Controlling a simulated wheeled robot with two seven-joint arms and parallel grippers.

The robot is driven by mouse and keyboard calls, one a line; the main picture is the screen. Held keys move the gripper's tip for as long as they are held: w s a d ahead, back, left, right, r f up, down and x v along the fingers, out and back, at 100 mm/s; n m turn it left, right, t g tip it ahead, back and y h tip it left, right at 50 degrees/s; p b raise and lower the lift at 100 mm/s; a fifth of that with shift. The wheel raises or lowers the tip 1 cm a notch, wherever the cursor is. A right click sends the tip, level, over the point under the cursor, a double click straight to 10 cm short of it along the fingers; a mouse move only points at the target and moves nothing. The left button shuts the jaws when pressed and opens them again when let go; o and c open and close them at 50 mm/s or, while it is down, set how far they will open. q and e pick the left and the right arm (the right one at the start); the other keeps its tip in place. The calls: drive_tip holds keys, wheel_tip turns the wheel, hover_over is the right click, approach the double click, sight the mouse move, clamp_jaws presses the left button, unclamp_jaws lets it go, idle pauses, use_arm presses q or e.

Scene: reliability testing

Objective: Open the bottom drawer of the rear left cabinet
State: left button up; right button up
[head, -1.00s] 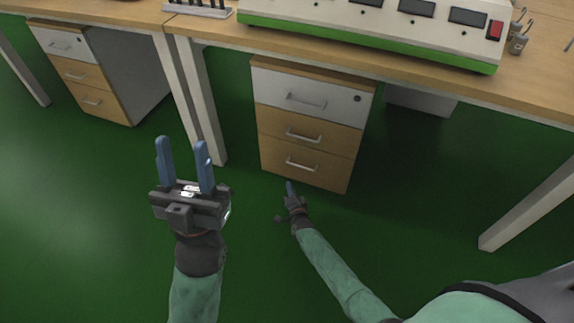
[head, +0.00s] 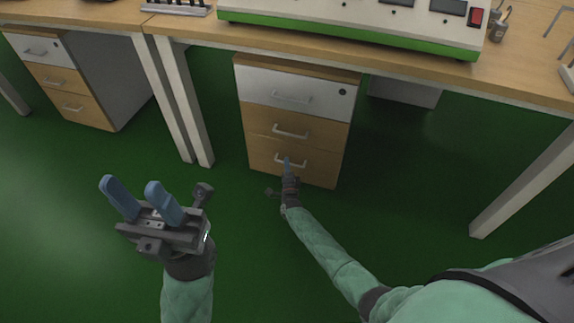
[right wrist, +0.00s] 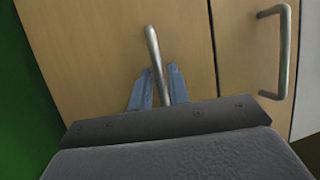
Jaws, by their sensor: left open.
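A cabinet with a white top drawer and two wooden drawers stands under the table in the head view. Its bottom drawer (head: 315,171) looks shut, flush with the drawer above. The bottom drawer's handle (head: 291,161) is a metal bar, and it also shows close up in the right wrist view (right wrist: 154,48). My right gripper (head: 287,165) is at this handle. In the right wrist view its blue fingers (right wrist: 160,88) lie on both sides of the bar; whether they press on it is unclear. My left gripper (head: 134,192) is open and empty above the floor, left of the cabinet.
Another three-drawer cabinet (head: 62,80) stands further left. White table legs (head: 184,105) stand between the cabinets, with another leg (head: 525,185) at right. The green floor (head: 55,190) is clear at left. A green-and-white device (head: 350,27) sits on the table.

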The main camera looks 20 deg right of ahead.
drive_tip(key=shift+w+d+r, duration=0.1)
drive_tip(key=shift+w, duration=0.4)
clamp_jaws()
drive_tip(key=shift+s, duration=0.1)
